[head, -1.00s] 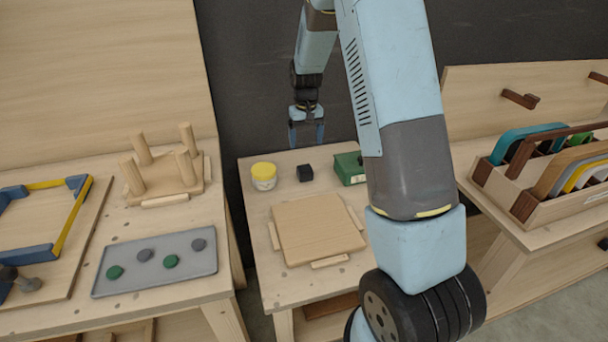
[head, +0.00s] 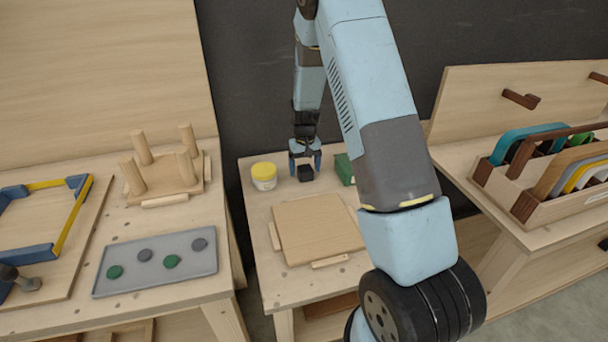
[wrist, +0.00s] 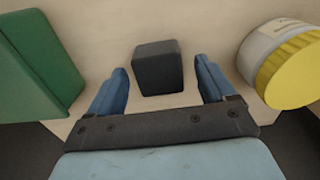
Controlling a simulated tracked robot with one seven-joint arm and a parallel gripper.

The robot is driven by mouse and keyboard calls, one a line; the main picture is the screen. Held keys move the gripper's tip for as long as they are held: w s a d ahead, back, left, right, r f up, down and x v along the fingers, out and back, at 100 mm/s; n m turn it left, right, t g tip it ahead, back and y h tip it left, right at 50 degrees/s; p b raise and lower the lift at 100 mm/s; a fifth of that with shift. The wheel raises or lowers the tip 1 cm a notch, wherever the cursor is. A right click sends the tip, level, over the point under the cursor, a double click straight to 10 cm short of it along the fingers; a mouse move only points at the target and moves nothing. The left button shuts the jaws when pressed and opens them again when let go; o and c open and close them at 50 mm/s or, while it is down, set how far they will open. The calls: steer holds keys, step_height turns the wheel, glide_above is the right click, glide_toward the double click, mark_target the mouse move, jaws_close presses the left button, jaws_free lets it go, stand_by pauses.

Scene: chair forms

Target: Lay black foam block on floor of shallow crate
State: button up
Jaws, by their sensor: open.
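The black foam block (head: 305,173) stands on the middle table, between a yellow-lidded jar and a green box. In the wrist view the block (wrist: 158,66) lies between and just beyond the two blue fingertips. My gripper (head: 304,163) is open and points down at the block, with a finger to either side of it. In the wrist view my gripper (wrist: 160,85) shows a gap between each finger and the block. I cannot make out a shallow crate for certain in these views.
The yellow-lidded jar (head: 263,176) is close on the left, and the green box (head: 345,168) close on the right, partly behind my arm. A wooden board (head: 318,231) lies in front. A grey tray with discs (head: 155,284) is on the left table, and a rack (head: 560,190) on the right.

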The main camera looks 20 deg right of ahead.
steer(key=shift+f, duration=0.7)
steer(key=c, duration=1.1)
steer(key=shift+r, duration=0.15)
